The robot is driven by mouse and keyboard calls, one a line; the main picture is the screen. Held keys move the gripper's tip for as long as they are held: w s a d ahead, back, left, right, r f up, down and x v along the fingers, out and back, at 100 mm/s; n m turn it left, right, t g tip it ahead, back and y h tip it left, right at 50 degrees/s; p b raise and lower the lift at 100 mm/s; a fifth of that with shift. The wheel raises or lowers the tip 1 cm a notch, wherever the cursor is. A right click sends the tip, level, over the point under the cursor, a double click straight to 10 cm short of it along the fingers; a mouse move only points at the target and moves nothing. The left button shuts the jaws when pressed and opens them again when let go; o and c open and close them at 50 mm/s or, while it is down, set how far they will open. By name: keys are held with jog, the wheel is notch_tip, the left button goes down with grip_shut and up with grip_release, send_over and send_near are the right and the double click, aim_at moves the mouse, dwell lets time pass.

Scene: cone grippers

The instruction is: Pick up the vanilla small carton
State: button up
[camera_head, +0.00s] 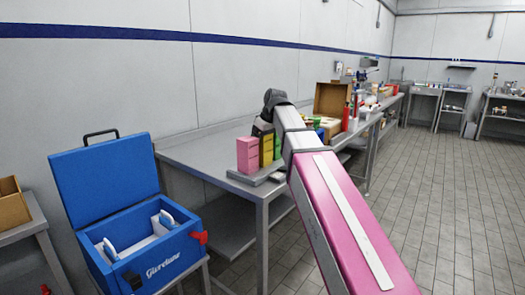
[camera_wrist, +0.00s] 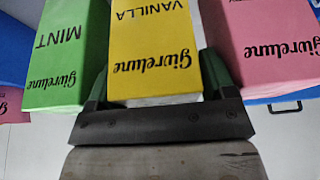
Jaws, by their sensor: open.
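The yellow carton marked VANILLA (camera_wrist: 155,50) stands in the middle of the wrist view, with its lettering upside down. My gripper (camera_wrist: 156,88) is open, with one dark green finger on each side of the yellow carton. Whether the fingers touch it I cannot tell. A green MINT carton (camera_wrist: 62,55) is to its left and a pink carton (camera_wrist: 262,45) to its right. In the head view the yellow carton (camera_head: 266,150) stands between the pink carton (camera_head: 247,155) and the green one (camera_head: 277,147), below my wrist.
The cartons stand at the near end of a long metal table (camera_head: 205,154). An open blue cool box (camera_head: 160,262) is at the lower left. An open cardboard box (camera_head: 331,98) and a red bottle (camera_head: 346,117) are farther along. Bare tabletop lies left of the cartons.

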jog(key=shift+f, duration=0.2)
jog(key=c, duration=0.8)
